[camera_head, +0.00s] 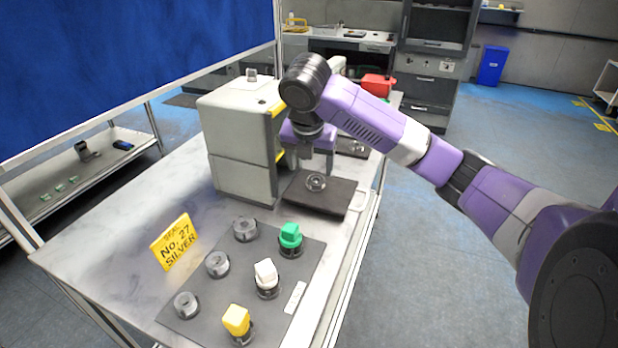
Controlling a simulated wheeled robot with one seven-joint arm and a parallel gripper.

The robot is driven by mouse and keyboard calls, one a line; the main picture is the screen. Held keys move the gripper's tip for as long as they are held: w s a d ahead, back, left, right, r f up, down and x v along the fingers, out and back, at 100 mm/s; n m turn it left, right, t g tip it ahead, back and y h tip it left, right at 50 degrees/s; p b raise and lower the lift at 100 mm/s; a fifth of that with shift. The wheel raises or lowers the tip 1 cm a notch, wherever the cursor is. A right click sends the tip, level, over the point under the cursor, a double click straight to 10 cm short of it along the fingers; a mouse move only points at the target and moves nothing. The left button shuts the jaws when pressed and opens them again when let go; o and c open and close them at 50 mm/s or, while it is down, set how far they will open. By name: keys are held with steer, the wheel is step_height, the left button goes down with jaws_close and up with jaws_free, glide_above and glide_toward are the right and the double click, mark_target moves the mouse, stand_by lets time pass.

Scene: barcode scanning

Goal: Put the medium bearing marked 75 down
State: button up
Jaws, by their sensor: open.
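A small round silver-grey ring, which looks like a bearing (316,183), lies on a dark flat pad (325,205) beside the cream machine. My gripper (312,155) points down just above this bearing and is open. I cannot tell whether the fingertips still touch it. Any mark 75 is too small to read. Three grey round parts stand on the grey mat (212,325) in front, at the back (245,229), middle (217,264) and front (186,304).
The cream machine (232,140) stands close left of my gripper. Green (290,236), white (266,274) and yellow (236,319) topped pieces stand on the mat's right side. A yellow sign (174,243) reads "No. 27 SILVER". The table's left part is clear.

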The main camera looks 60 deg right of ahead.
mark_target(316, 181)
steer(key=shift+s+d+f+g, duration=0.1)
steer(key=shift+d+f+g, duration=0.2)
steer(key=shift+d+f, duration=0.8)
steer(key=shift+w+d+p+x, duration=0.1)
steer(key=shift+w+p+x, duration=0.05)
steer(key=shift+x, duration=1.2)
steer(key=shift+w+d+p+x, duration=0.1)
steer(key=shift+d+p+x, duration=0.05)
steer(key=shift+x, duration=1.2)
steer(key=shift+r, duration=0.15)
jaws_close()
